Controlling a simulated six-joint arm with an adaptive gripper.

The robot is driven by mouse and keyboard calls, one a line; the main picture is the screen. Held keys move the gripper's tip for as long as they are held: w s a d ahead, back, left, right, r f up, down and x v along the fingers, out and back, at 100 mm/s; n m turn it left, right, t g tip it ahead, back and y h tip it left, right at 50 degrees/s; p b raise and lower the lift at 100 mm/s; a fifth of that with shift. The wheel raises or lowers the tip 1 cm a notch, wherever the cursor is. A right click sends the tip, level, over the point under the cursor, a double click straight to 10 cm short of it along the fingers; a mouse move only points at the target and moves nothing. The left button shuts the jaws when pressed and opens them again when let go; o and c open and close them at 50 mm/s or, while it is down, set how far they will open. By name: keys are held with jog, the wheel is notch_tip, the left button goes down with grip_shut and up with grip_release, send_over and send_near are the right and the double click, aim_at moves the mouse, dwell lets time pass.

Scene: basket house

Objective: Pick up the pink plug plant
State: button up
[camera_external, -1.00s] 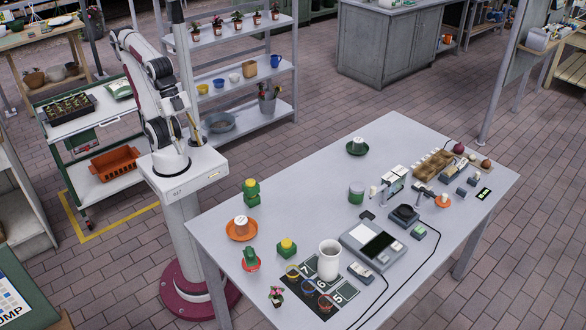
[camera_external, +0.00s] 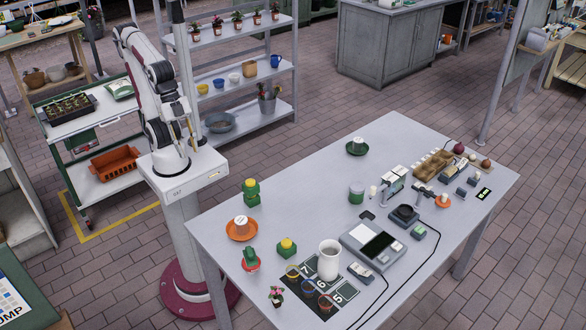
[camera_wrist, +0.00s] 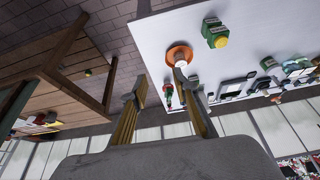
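A small plant with pinkish tops and green leaves (camera_external: 276,296) stands near the front edge of the table, left of the dark numbered mat; I take it for the pink plug plant. I cannot pick it out in the wrist view. My gripper hangs close beside my folded arm in the external view, away from the table's plants, and is too small there to read. In the wrist view my gripper (camera_wrist: 160,86) has its two fingers well apart with nothing between them.

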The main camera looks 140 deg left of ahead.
jog(key=w+d+f+n+h, duration=0.1)
jog(key=w+d+f+n, duration=0.2)
jog(key=w+d+f, duration=0.7)
jog(key=w+d+f+n+h, duration=0.1)
jog(key=w+d+f+n, duration=0.15)
jog(key=w+d, duration=0.9)
jog(key=w+d+f+n+h, duration=0.1)
jog(key=w+d+f+n, duration=0.35)
jog(key=w, duration=1.05)
jog(key=w+d+f+n+t+y, duration=0.25)
jog(key=w+f+n+t, duration=0.35)
jog(key=w+f+n, duration=0.7)
jog(key=w+a+n+t+y, duration=0.2)
jog(key=w+a+n+y, duration=0.1)
jog(key=a+n+y, duration=0.85)
jog(key=s+a+r+n+g+y, duration=0.2)
jog(key=s+a+r+n+y, duration=0.2)
jog(key=n, duration=0.9)
jog(key=shift+s+a+r+g, duration=0.25)
jog(key=shift+a+r+g, duration=0.15)
jog(key=shift+a+r, duration=1)
